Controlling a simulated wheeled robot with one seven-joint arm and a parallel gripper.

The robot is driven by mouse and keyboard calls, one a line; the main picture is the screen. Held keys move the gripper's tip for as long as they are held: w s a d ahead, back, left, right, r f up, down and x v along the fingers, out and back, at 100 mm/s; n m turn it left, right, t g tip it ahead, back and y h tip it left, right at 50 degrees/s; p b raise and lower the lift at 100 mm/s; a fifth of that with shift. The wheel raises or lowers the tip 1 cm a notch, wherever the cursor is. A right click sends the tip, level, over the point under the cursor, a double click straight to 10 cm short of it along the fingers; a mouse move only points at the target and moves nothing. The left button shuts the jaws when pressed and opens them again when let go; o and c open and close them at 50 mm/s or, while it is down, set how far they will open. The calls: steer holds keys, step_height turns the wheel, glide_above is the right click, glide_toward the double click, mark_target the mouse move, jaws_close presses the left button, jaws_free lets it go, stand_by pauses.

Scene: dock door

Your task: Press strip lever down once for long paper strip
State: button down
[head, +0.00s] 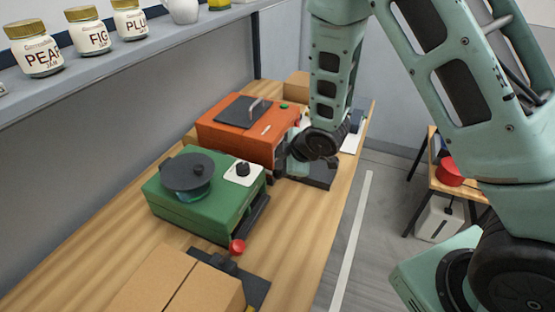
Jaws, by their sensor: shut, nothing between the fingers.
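A green machine (210,213) with a dark round reel (188,172) on top stands on the wooden bench. A lever with a red knob (237,246) shows low at its front right corner. Behind it stands an orange machine (240,140) with a dark top plate and a metal handle. My gripper (282,162) is shut and empty at the right front of the orange machine, partly hidden by my wrist. Whether it touches the machine I cannot tell. Any lever on the orange machine's front is hidden. I cannot make out a paper strip.
Cardboard boxes (180,288) lie at the bench's near end, beside a dark plate (255,289). Labelled jars (85,30) stand on a shelf above left. A small table (460,180) with a red object stands right. The floor between is clear.

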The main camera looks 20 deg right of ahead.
steer(key=shift+f+b, duration=0.45)
steer(key=shift+f, duration=0.1)
stand_by(0.4)
stand_by(0.5)
steer(key=shift+w+a+r+p, duration=0.15)
steer(key=shift+r+p, duration=0.95)
steer(key=shift+r, duration=0.45)
steer(key=shift+w+a+r+p, duration=0.15)
steer(key=shift+r+p, duration=0.95)
steer(key=shift+r, duration=0.45)
steer(key=r+p, duration=0.2)
steer(key=r, duration=0.1)
steer(key=r+p, duration=0.1)
steer(key=r, duration=0.1)
steer(key=shift+w+a+p, duration=0.25)
steer(key=shift+p, duration=0.1)
steer(key=s+a+r+m+g+b, duration=0.1)
steer(key=s+a+m+g+b, duration=0.1)
steer(key=s, duration=0.8)
steer(key=s+a+m+g+h+b, duration=0.1)
steer(key=s+b, duration=0.4)
steer(key=s, duration=0.5)
steer(key=s+a+r+m+g+h+b, duration=0.1)
steer(key=s+a+m+g+b, duration=0.2)
steer(key=s, duration=0.7)
steer(key=shift+s+a+r+m+g, duration=0.15)
steer(key=shift+a+r+m+g, duration=0.25)
steer(key=shift+g, duration=0.1)
